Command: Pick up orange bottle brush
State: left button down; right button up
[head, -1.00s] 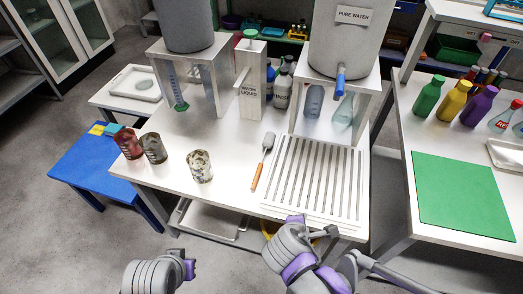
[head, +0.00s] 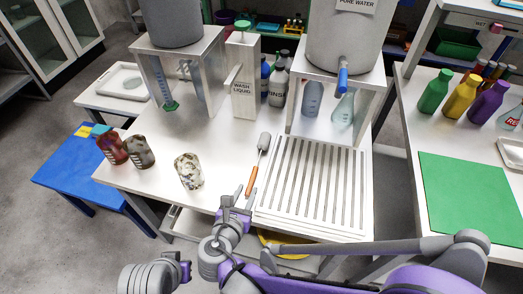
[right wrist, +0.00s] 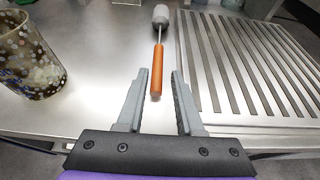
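The bottle brush (head: 257,163) lies on the white table, with an orange handle toward me and a grey head pointing away.
A slatted drain rack (head: 312,190) lies right of the brush. A speckled beaker (head: 188,171) stands to the left, with two more dirty beakers (head: 138,152) farther left. A wash liquid dispenser (head: 243,90) and bottles stand behind. The table between beaker and brush is clear.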

aim_at(253, 177)
jog(key=b+x, duration=0.1)
jog(key=x, duration=0.6)
jog(key=shift+w+a, duration=0.1)
grip_shut()
